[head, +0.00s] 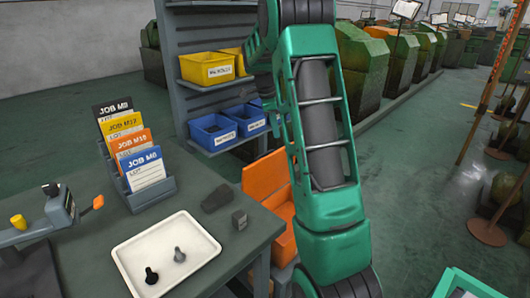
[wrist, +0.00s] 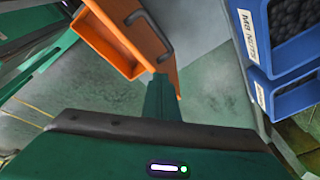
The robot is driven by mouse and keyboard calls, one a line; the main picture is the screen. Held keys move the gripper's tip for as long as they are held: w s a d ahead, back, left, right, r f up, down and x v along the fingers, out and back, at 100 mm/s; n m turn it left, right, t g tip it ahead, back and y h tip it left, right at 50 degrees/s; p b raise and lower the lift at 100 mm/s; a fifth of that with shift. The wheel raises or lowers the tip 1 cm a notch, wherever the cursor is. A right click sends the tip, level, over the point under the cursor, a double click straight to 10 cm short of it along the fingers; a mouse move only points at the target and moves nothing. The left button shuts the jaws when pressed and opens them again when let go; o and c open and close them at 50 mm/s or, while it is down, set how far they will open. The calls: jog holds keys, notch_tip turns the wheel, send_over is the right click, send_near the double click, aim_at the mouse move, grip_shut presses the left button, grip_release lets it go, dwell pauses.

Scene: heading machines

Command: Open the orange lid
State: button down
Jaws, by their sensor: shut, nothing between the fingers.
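The orange lid (head: 265,178) shows in the head view beside the grey bench, standing up at a steep tilt. An orange front (head: 285,240) lies below it, partly hidden by my green arm. In the wrist view an orange panel (wrist: 157,55) carries a dark curved handle (wrist: 137,18), and an orange recess with raised rims (wrist: 105,45) adjoins it. I cannot tell how far the lid stands open. My gripper (wrist: 161,82) is shut and empty in the wrist view, its tip appearing over the panel's lower end. Contact is unclear. The head view does not show my gripper.
Blue bins (wrist: 290,55) on the shelf are close at the right of the wrist view. Yellow bins (head: 208,69) sit above blue ones on the grey shelf. The bench holds a white tray (head: 120,255) with bolts and a job-card rack (head: 150,193).

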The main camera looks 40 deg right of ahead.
jog(key=s+a+n+t, duration=0.4)
jog(key=a+n+t, duration=0.15)
jog(key=n, duration=0.35)
jog(key=x, duration=0.9)
jog(key=shift+w+a+n+h, duration=0.2)
jog(key=shift+a+n+h, duration=0.1)
jog(key=shift+a+h, duration=0.1)
jog(key=shift+r, duration=0.1)
jog(key=shift+g, duration=0.75)
jog(key=w, duration=0.5)
jog(key=shift+w+a, duration=0.1)
jog(key=shift+a, duration=0.1)
